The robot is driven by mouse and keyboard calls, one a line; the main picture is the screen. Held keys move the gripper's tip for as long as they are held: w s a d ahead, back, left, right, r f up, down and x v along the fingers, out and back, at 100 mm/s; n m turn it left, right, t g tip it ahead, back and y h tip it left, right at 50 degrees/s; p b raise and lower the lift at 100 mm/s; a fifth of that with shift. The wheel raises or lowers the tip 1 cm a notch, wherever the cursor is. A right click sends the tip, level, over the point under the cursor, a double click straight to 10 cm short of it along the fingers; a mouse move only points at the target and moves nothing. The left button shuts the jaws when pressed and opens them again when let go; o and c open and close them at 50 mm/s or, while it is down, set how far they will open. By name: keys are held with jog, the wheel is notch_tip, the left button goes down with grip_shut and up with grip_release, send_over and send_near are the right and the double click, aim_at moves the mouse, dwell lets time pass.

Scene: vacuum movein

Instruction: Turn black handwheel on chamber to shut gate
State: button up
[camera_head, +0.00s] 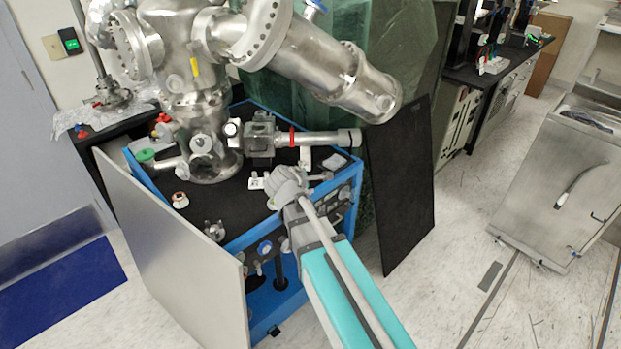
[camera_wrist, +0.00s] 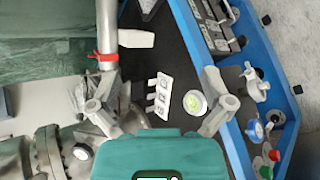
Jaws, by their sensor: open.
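A small round black handwheel with a pale centre (camera_head: 232,128) sits at the left end of the grey valve body on the metal chamber (camera_head: 212,160). In the wrist view, what looks like the same handwheel (camera_wrist: 82,152) shows at the lower left, outside and below the left finger. My gripper (camera_head: 285,185) is above the front right of the black bench top, apart from the handwheel and to its right. In the wrist view my gripper (camera_wrist: 162,76) has its fingers spread, with nothing held. The gate itself is hidden inside the metal body.
A pipe with a red clamp (camera_head: 291,137) runs right from the valve. A white switch block (camera_wrist: 158,94) and a round dial (camera_wrist: 194,103) lie beneath the fingers. Blue frame edges (camera_head: 247,236) and a grey panel (camera_head: 165,250) bound the bench.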

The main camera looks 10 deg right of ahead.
jog(key=shift+s+d+f+m, duration=0.2)
jog(key=shift+s+d+m, duration=0.15)
jog(key=shift+m, duration=0.05)
jog(key=n+t+y+b, duration=0.45)
jog(key=n+t, duration=0.35)
jog(key=n, duration=1.1)
send_near(230, 132)
jog(key=s, duration=0.3)
jog(key=shift+w+a+f, duration=0.2)
jog(key=shift+f, duration=0.05)
jog(key=shift+w, duration=0.1)
jog(key=w, duration=0.4)
jog(key=w+d, duration=0.1)
jog(key=w, duration=0.8)
jog(key=shift+w+d, duration=0.25)
jog(key=shift+d, duration=0.15)
